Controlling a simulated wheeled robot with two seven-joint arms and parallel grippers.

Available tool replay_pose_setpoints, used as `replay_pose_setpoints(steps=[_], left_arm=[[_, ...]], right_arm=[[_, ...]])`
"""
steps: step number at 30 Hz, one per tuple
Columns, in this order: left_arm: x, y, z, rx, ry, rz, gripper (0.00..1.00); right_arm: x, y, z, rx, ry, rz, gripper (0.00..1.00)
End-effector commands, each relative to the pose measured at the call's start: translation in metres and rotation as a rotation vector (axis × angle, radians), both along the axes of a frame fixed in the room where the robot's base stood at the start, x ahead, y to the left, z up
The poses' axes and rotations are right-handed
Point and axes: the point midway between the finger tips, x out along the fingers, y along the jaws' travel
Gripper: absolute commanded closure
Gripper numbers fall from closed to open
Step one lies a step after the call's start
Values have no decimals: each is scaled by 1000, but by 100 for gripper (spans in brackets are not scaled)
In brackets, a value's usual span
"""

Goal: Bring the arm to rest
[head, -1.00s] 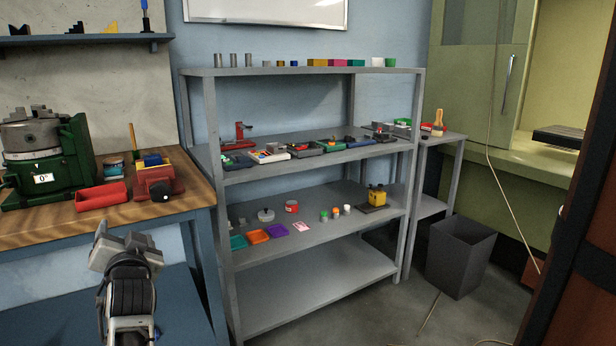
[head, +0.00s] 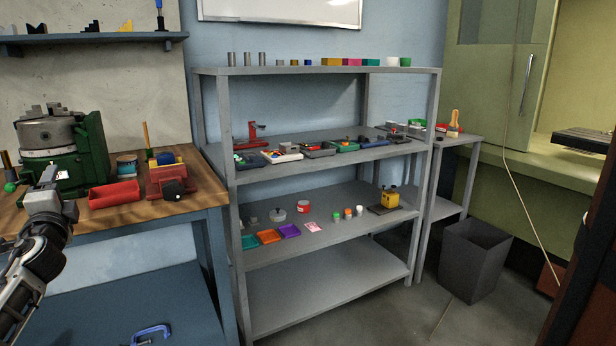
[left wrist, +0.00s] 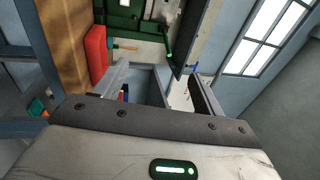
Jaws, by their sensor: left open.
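My left gripper (head: 50,182) is at the left edge of the head view, in front of the wooden workbench (head: 130,212) and the green machine with a grey chuck (head: 55,155). In the left wrist view its two fingers (left wrist: 160,85) are spread apart with nothing held between them. My right gripper is not in either view.
A red tray (head: 114,195) and a red vise-like block (head: 170,178) sit on the bench right of the gripper. A grey shelf unit (head: 320,275) with several small items stands in the middle. A dark bin (head: 475,260) stands on the floor at right.

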Motion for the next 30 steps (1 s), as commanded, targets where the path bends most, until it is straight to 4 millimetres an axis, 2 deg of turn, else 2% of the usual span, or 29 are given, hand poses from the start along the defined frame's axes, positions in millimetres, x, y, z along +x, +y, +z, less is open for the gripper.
replay_pose_setpoints(steps=[1, 3, 11, 19, 21, 26, 30], left_arm=[[-4, 15, 6, 47, 20, 22, 30], [0, 7, -6, -98, -8, -26, 30], [9, -2, -32, -539, -90, -139, 30], [18, -26, -57, -1063, -172, -253, 30], [14, -50, -86, -1094, -126, -272, 30], [-3, -105, -142, -1139, -25, -316, 30], [-33, -162, -198, -1205, 77, -356, 30]], right_arm=[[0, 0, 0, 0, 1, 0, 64], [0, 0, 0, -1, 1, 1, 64], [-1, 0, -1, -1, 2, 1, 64], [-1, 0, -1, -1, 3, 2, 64], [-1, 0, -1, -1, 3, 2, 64], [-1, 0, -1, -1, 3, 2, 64], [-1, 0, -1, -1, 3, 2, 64]])
